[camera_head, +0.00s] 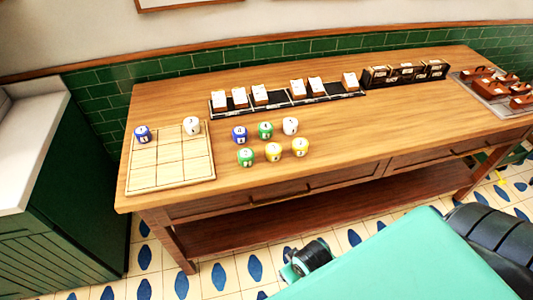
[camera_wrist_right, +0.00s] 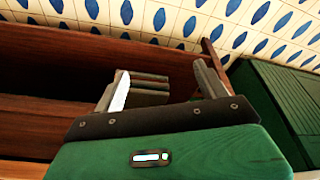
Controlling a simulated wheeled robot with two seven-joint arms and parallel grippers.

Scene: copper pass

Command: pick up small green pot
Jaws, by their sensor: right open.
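Two small green pots with white tops stand on the wooden table (camera_head: 400,125) in the head view. One green pot (camera_head: 265,130) is in the back row between a blue and a white pot. The other green pot (camera_head: 246,157) is in the front row, left of two yellow pots. My right gripper (camera_wrist_right: 165,85) is open in the right wrist view, with its two fingers apart. No pot shows in that view; dark red-brown wood and patterned floor tiles lie beyond the fingers. My left gripper is not in view.
A wooden grid board (camera_head: 170,170) at the table's left end holds a blue pot (camera_head: 142,134) and a white pot (camera_head: 191,125). A black rack (camera_head: 285,101) with cards stands at the back. A tray (camera_head: 490,90) is at the right. The table's right middle is clear.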

